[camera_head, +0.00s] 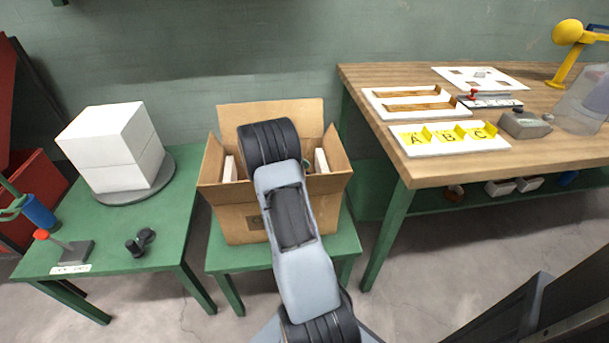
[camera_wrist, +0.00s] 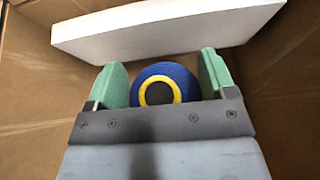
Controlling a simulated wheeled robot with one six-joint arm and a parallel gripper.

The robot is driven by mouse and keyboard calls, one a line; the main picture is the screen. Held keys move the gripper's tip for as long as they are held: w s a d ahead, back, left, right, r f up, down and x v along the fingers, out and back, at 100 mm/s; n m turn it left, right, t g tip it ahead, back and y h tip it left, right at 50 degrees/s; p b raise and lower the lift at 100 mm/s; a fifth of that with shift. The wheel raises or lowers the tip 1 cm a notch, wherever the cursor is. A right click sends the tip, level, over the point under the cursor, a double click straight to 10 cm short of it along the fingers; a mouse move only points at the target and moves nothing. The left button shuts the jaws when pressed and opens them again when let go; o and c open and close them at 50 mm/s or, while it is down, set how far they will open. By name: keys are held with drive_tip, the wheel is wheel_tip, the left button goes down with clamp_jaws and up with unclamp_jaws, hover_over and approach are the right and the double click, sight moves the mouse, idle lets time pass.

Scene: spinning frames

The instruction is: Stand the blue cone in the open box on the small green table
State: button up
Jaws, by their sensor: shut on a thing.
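The open cardboard box (camera_head: 225,208) stands on the small green table (camera_head: 228,260) in the head view, its flaps spread. My arm reaches over it and covers its middle. The blue cone (camera_wrist: 162,70) shows in the wrist view, seen end-on with a yellow ring and dark centre. My gripper (camera_wrist: 159,80), with green fingertips on both sides of the cone, is shut on it. Cardboard walls surround the cone, so it is inside the box. Whether it touches the bottom cannot be told. The head view hides cone and fingers.
A white slab (camera_wrist: 165,30) lies just beyond the cone in the box. White pieces also show at the box's left (camera_head: 230,168) and right (camera_head: 321,160). A green table with white blocks (camera_head: 115,145) stands left; a wooden workbench (camera_head: 440,172) stands right.

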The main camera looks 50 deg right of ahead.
idle(0.3)
drive_tip(key=o, duration=1.6)
drive_tip(key=shift+o, duration=0.2)
drive_tip(key=shift+a+r, duration=0.1)
drive_tip(key=shift+r, duration=0.05)
drive_tip(key=p+v, duration=0.3)
drive_tip(key=v, duration=0.8)
drive_tip(key=shift+w+a, duration=0.25)
drive_tip(key=shift+w, duration=0.1)
drive_tip(key=shift+r, duration=0.15)
